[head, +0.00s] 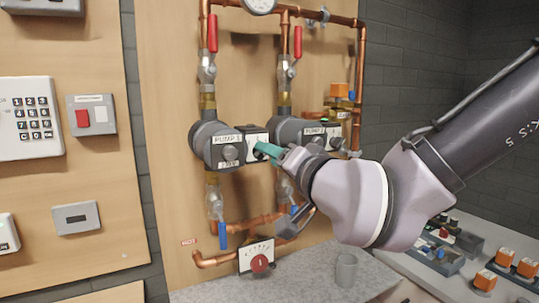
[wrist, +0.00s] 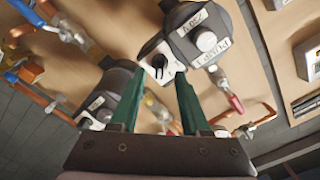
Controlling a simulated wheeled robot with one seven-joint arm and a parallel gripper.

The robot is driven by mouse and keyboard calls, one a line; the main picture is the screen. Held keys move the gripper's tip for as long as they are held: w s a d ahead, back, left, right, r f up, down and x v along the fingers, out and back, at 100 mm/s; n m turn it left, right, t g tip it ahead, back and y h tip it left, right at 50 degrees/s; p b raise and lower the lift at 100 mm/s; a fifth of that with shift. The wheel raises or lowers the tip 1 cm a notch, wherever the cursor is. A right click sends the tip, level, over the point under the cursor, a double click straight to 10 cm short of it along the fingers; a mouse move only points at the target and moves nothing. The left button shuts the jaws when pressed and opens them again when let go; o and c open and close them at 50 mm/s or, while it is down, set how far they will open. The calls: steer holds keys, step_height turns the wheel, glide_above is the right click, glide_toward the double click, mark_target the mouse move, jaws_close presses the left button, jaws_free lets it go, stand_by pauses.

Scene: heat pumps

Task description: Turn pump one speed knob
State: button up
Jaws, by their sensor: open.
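Pump one (head: 208,134) is a grey round pump on the pipes, labelled PUMP 1, with a grey round boss (head: 230,152) on its dark front. It also shows upside down in the wrist view (wrist: 190,20). A white-faced box on its side carries a small black knob (wrist: 158,63); in the head view the gripper partly covers this box (head: 254,134). My gripper (wrist: 160,77) is open, with its green fingers on either side of the knob and their tips close to the box. It also shows in the head view (head: 262,148). Contact cannot be told.
Pump two (head: 290,129) stands close to the right of my fingers. Red-handled valves (head: 213,35) and copper pipes (head: 360,80) lie above, blue-handled valves (head: 222,235) below.

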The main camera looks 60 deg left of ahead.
steer(key=shift+w+a, duration=0.1)
steer(key=shift+a, duration=0.7)
jaws_close()
steer(key=shift+n, duration=4.4)
